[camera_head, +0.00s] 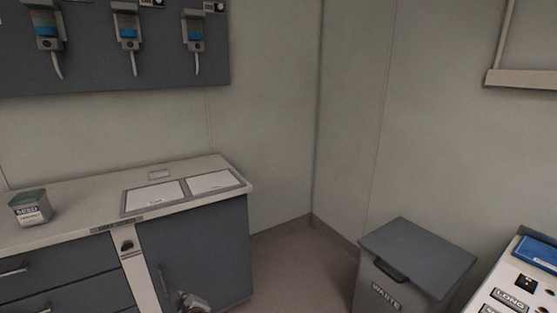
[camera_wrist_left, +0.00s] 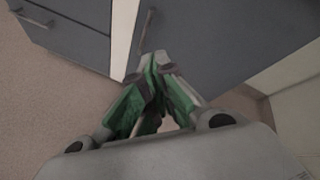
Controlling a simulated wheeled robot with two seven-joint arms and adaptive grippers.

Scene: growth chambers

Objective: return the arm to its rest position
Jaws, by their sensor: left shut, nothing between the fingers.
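My left gripper (camera_wrist_left: 157,65) shows large in the left wrist view, with its green-padded fingers closed together and nothing between them. It points toward the grey cabinet fronts and the floor. In the head view only a small part of my left gripper (camera_head: 188,300) shows at the bottom edge, in front of the grey cabinet door (camera_head: 195,255). I cannot tell the exact gap between the gripper and the door. My right gripper is in neither view.
A counter (camera_head: 75,215) at the left carries a seed tin (camera_head: 31,207) and two white panels in a frame (camera_head: 183,192). A lidded waste bin (camera_head: 415,262) and a labelled console (camera_head: 515,290) stand at the right. Bare floor (camera_head: 290,262) lies between. Dispensers (camera_head: 127,25) hang above.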

